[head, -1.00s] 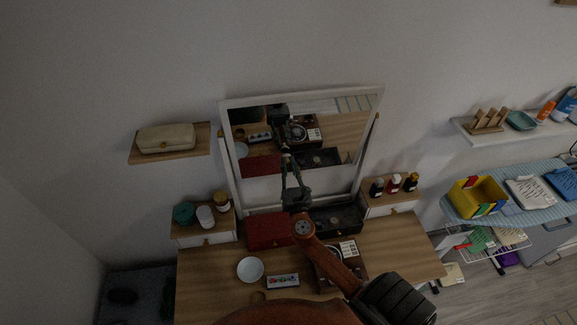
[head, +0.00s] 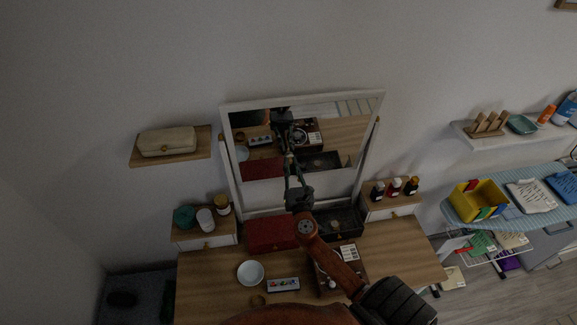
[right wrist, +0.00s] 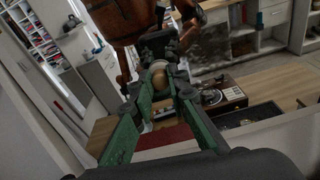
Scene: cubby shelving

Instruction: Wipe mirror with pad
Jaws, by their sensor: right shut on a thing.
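The mirror (head: 352,140) has a white frame and stands tilted at the back of the wooden vanity. Its glass reflects the tabletop and my arm. My right gripper (head: 290,158) reaches up in front of the glass, near its lower middle. In the right wrist view, my right gripper (right wrist: 158,88) has green fingers shut on a small, rounded, tan pad (right wrist: 160,82). A paler round shape and a reflected gripper show just beyond it. I cannot tell whether the pad touches the glass. My left gripper is not in view.
A red box (head: 268,233), a dark box (head: 340,220) and a record player (head: 347,253) sit below the mirror. A white bowl (head: 250,272) and a paint set (head: 283,284) lie in front. Jars (head: 205,218) and bottles (head: 394,187) stand on the side drawers.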

